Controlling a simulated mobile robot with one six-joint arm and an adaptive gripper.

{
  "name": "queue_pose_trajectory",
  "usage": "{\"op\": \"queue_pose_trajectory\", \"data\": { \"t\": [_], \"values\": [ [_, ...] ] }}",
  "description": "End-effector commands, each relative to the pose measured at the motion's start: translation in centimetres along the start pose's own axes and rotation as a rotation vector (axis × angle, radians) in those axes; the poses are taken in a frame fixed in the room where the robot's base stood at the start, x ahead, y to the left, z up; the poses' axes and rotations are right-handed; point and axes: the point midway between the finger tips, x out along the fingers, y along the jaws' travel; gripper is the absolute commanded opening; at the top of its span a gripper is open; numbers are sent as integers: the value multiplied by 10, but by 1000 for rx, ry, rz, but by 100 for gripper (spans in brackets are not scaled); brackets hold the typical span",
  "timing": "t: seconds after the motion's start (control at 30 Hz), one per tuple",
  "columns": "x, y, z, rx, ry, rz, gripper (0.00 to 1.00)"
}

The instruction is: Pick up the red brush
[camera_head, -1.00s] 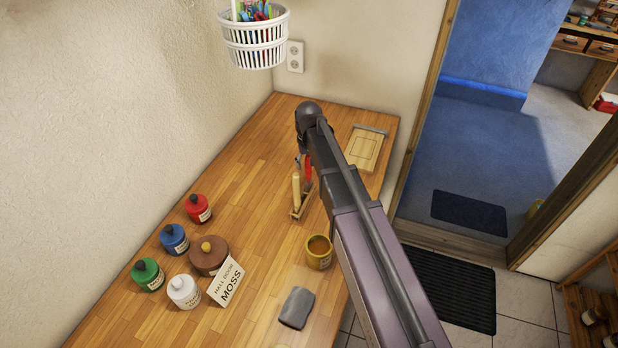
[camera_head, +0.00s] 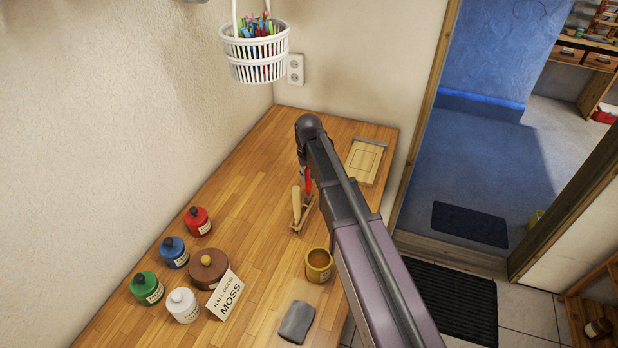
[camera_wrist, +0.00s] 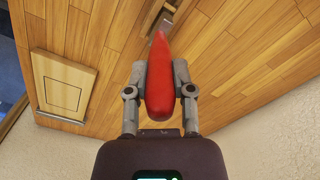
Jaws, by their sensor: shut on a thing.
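The red brush (camera_wrist: 160,82) is between the two fingers of my gripper (camera_wrist: 159,78) in the wrist view. The fingers are shut on its red handle, one on each side. In the head view the red brush (camera_head: 308,181) shows as a small red piece at the wooden holder (camera_head: 302,224), beside a pale wooden handle (camera_head: 296,203). My arm covers much of this spot, and the gripper's fingers are hidden there. Whether the brush's lower end is clear of the holder cannot be told.
Paint jars in red (camera_head: 198,221), blue (camera_head: 174,252), green (camera_head: 147,288) and white (camera_head: 183,305) stand left, near a brown pot (camera_head: 209,270) and a MOSS card (camera_head: 225,296). A yellow cup (camera_head: 318,265), grey cloth (camera_head: 297,322) and wooden board (camera_head: 366,161) lie near my arm.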

Motion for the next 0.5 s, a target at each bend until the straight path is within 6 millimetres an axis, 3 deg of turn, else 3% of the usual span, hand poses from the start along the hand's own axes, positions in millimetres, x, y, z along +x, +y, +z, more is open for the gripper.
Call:
{"op": "queue_pose_trajectory", "data": {
  "t": [0.5],
  "values": [
    [-44,0,0,0,0,0,0]
  ]
}}
